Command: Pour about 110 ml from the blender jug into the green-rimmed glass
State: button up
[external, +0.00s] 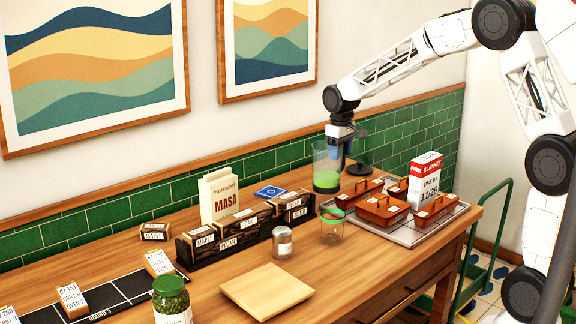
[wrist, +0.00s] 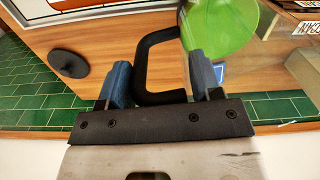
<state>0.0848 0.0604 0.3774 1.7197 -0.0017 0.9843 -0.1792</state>
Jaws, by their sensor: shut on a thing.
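The clear blender jug (external: 326,158) is upright near the back of the table, with green liquid in its lower part. My gripper (external: 343,147) is at the jug's right side. In the wrist view, my gripper (wrist: 160,82) has its blue fingers on either side of the black jug handle (wrist: 154,52) and is shut on it. The green liquid (wrist: 222,28) shows at the top of that view. I cannot tell whether the jug's base touches the table. The green-rimmed glass (external: 332,227) stands upright nearer the front, apart from the jug, and looks empty.
A black disc on a stand (external: 359,169) is right of the jug.

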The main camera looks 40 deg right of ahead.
aim_at(342, 152)
jog(key=s+n, duration=0.1)
jog(key=n, duration=0.1)
jog(key=s+a+n, duration=0.1)
jog(key=n, duration=0.1)
jog(key=s+a+f+n, duration=0.1)
jog(key=n, duration=0.1)
jog(key=shift+s+a, duration=0.1)
jog(key=shift+s, duration=0.1)
jog(key=shift+a+r, duration=0.1)
dwell(0.4)
